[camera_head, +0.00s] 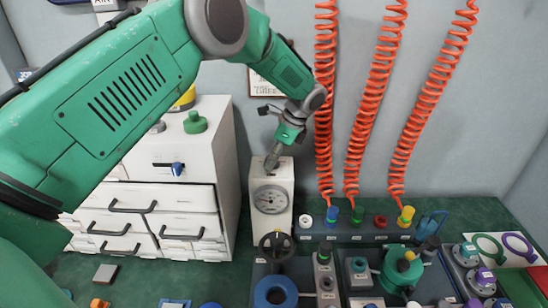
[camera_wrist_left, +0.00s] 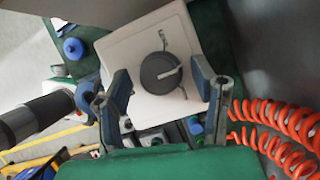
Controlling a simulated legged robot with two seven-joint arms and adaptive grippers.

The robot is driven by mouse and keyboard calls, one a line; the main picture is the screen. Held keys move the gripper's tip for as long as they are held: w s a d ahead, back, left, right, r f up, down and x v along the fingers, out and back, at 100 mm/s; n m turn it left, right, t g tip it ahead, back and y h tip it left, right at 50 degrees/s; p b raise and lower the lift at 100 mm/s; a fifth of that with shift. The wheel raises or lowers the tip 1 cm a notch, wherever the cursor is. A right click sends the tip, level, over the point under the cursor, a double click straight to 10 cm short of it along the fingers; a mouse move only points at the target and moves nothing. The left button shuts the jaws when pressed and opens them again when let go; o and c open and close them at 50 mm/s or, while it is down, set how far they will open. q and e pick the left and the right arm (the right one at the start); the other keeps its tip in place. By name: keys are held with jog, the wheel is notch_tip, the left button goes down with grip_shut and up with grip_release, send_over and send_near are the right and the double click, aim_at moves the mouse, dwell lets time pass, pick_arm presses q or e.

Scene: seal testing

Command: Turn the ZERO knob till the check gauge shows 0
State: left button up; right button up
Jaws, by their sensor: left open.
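The check gauge (camera_head: 270,199) is a round white dial on the front of a white box (camera_head: 284,181). Its needle is too small to read. In the left wrist view the ZERO knob (camera_wrist_left: 158,76), round and dark grey with a light pointer bar, sits on the top of the white box (camera_wrist_left: 118,52). My left gripper (camera_head: 272,160) is over the box top, pointing down. In the left wrist view its open fingers (camera_wrist_left: 160,82) stand on either side of the knob, with visible gaps. In the head view the gripper hides most of the knob. My right gripper is not in view.
A white drawer cabinet (camera_head: 231,150) stands left of the gauge box. Orange coiled hoses (camera_head: 370,100) hang to the right.

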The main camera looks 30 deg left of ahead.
pick_arm(q)
jog(key=c, duration=1.2)
jog(key=shift+o, duration=0.2)
jog(key=shift+a+r+n+g+h+p, duration=0.1)
jog(key=shift+n+g+h+p, duration=0.25)
jog(key=shift+n+p, duration=0.5)
jog(key=shift+n+g, duration=0.25)
jog(key=shift+n, duration=0.7)
jog(key=shift+n+g+h, duration=0.5)
jog(key=shift+n+h, duration=0.25)
jog(key=shift+n, duration=1.25)
jog(key=o, duration=1.2)
jog(key=shift+f, duration=0.2)
jog(key=shift+c, duration=0.2)
jog(key=shift+a, duration=0.1)
